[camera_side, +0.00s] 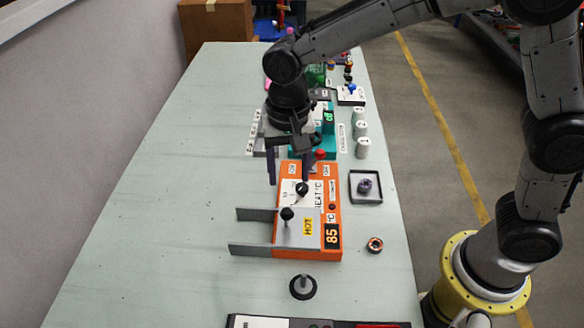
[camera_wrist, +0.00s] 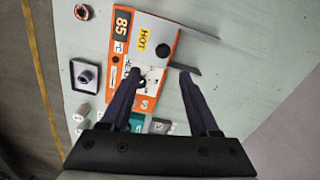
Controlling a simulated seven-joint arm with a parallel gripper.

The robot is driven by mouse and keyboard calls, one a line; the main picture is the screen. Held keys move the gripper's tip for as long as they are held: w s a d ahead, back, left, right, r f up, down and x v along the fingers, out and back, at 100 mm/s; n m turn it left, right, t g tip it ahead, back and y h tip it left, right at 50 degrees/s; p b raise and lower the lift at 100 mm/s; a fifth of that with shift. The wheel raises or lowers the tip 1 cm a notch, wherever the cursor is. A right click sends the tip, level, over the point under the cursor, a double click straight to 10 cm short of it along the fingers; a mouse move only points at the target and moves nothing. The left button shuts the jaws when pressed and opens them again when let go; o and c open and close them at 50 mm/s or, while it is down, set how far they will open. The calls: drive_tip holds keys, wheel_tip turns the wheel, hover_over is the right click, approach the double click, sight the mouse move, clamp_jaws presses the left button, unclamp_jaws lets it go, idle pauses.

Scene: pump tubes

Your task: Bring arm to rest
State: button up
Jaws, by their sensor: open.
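My gripper (camera_side: 288,182) hangs from my arm over the table, pointing down, with its two dark fingers apart and nothing between them. In the side view it is at the far left part of the orange heater station (camera_side: 333,254), which has a "HOT" label and an "85" display. In the wrist view my open gripper (camera_wrist: 158,72) shows its fingers spread over the same orange station (camera_wrist: 162,28).
A square tray (camera_side: 379,198) with a purple-grey piece sits right of the station. An orange-black ring (camera_side: 375,245) and a black-based peg (camera_side: 303,287) lie nearer. White cylinders (camera_side: 362,148) and a teal station (camera_side: 328,143) stand behind. The table's left side (camera_side: 150,200) is clear.

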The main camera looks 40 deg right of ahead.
drive_tip(key=s+d+r+m+t, duration=0.1)
drive_tip(key=s+d+r+t, duration=0.35)
drive_tip(key=d+r, duration=0.8)
drive_tip(key=s+d+f+n, duration=0.1)
drive_tip(key=s+d+n, duration=0.1)
drive_tip(key=s, duration=0.3)
drive_tip(key=s+d+n, duration=0.2)
drive_tip(key=s+n, duration=0.1)
drive_tip(key=s, duration=0.2)
drive_tip(key=s+d+f+n+t, duration=0.1)
drive_tip(key=s+d+n, duration=0.1)
drive_tip(key=s, duration=0.3)
drive_tip(key=shift+s+f+n, duration=0.2)
drive_tip(key=shift+f+n, duration=0.15)
drive_tip(key=shift+n, duration=0.05)
